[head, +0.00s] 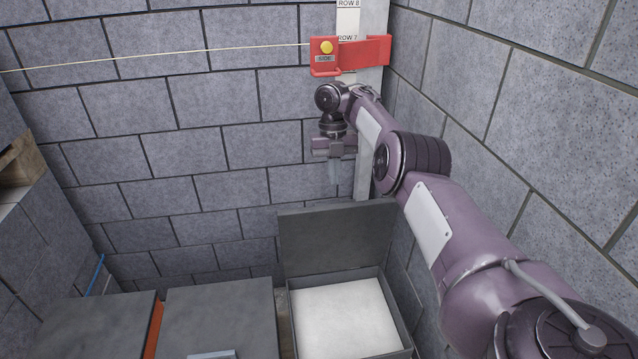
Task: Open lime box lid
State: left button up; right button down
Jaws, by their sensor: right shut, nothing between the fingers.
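A dark grey box (402,333) stands at the bottom centre-right, filled with a flat white material (345,316) that looks like lime. Its grey lid (335,240) stands raised at the box's back edge, so the box is open. My right gripper (335,182) hangs fingers down above and behind the raised lid, close to the wall. It is shut and empty, and looks apart from the lid. My left gripper is not in view.
Two closed grey lids (220,318) (85,325) lie left of the open box, with an orange strip (155,322) between them. A red bracket (364,53) on a white post holds a string line. Block walls close in behind and right.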

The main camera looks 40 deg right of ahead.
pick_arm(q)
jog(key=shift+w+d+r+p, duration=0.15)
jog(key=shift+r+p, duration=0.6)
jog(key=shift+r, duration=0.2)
pick_arm(e)
jog(key=d+x, duration=0.1)
jog(key=x, duration=0.7)
jog(key=shift+a+f, duration=0.25)
jog(key=shift+a, duration=0.2)
pick_arm(q)
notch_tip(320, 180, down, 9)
jog(key=b, duration=0.9)
pick_arm(e)
jog(key=shift+w+d, duration=0.35)
jog(key=shift+w, duration=0.25)
jog(key=shift+w+d, duration=0.3)
jog(key=shift+w, duration=0.35)
